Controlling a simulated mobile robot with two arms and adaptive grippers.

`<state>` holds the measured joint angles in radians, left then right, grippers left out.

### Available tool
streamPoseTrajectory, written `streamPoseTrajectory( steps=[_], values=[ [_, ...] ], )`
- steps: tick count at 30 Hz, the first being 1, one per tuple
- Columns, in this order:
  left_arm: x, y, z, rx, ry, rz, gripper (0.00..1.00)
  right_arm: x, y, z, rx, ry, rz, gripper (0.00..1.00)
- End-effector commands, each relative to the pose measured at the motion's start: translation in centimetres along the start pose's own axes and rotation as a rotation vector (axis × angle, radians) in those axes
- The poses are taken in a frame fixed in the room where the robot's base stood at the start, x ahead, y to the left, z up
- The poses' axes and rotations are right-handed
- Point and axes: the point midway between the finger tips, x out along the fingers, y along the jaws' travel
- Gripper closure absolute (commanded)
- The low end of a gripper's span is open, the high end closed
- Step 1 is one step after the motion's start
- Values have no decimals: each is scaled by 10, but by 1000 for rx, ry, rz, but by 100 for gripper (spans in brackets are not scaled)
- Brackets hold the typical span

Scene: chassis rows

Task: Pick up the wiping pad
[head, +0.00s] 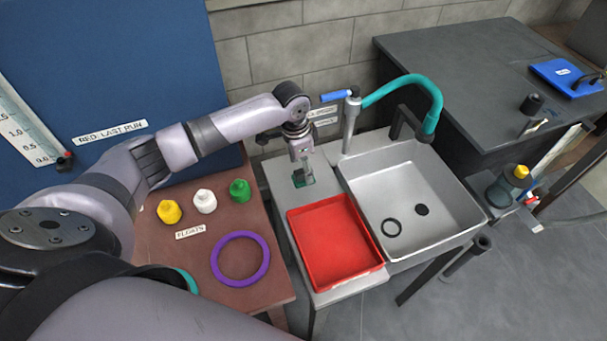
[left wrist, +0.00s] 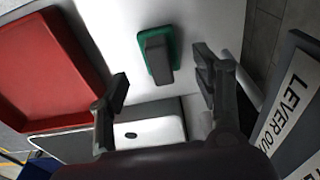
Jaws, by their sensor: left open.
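The wiping pad (left wrist: 143,46) is a green block with a dark grey grip on top. In the left wrist view it lies on the light counter between my fingers and ahead of them. In the head view, part of the pad (head: 310,183) shows beneath my left gripper (head: 302,170), which points down and partly hides it. My left gripper (left wrist: 163,76) is open and empty, one finger to each side of the pad's grip, with no contact to be seen. My right gripper is in neither view.
A red tray (head: 335,240) sits in front of the pad, beside a steel sink (head: 440,190) with a teal hose tap (head: 410,82). The brown table (head: 185,258) at left holds yellow, white and green floats and a purple ring (head: 240,278).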

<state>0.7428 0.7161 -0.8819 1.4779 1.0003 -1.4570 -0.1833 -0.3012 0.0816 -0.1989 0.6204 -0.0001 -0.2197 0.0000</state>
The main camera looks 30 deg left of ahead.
Motion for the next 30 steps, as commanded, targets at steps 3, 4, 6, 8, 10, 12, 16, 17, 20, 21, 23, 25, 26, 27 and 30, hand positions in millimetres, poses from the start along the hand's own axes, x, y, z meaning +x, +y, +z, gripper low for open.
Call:
streamPoseTrajectory(
  steps=[3, 4, 6, 8, 10, 12, 16, 17, 20, 21, 23, 25, 26, 27, 30],
  values=[
    [18, 0, 2, 0, -2, 2, 40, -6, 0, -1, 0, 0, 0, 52],
    [21, 0, 2, 0, -1, 2, 40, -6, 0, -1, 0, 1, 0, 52],
    [28, 0, 3, 0, -1, 0, 40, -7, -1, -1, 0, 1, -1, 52],
    [31, 0, 3, 0, -1, -1, 40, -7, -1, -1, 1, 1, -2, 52],
    [32, 0, 3, 1, 0, -1, 40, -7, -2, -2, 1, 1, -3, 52],
    [32, 0, 3, 1, 0, -1, 40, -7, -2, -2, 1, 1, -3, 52],
    [32, -1, 3, 1, 0, -1, 43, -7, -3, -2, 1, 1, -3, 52],
    [32, -1, 3, 1, 0, -1, 45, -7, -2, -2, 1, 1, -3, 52],
    [32, -1, 3, 1, 0, -1, 52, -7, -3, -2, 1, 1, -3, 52],
    [32, -1, 3, 1, 0, -1, 55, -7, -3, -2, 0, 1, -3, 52],
    [31, -1, 3, 1, 0, -1, 59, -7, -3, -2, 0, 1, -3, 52],
    [31, -1, 3, 1, 0, -1, 63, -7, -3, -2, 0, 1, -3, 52],
    [31, -1, 3, 1, 0, -1, 65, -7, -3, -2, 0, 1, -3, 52],
    [31, -1, 3, 1, 0, -1, 68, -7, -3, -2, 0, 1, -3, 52],
    [31, -1, 3, 1, 0, -1, 75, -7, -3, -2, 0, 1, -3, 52]
  ],
)
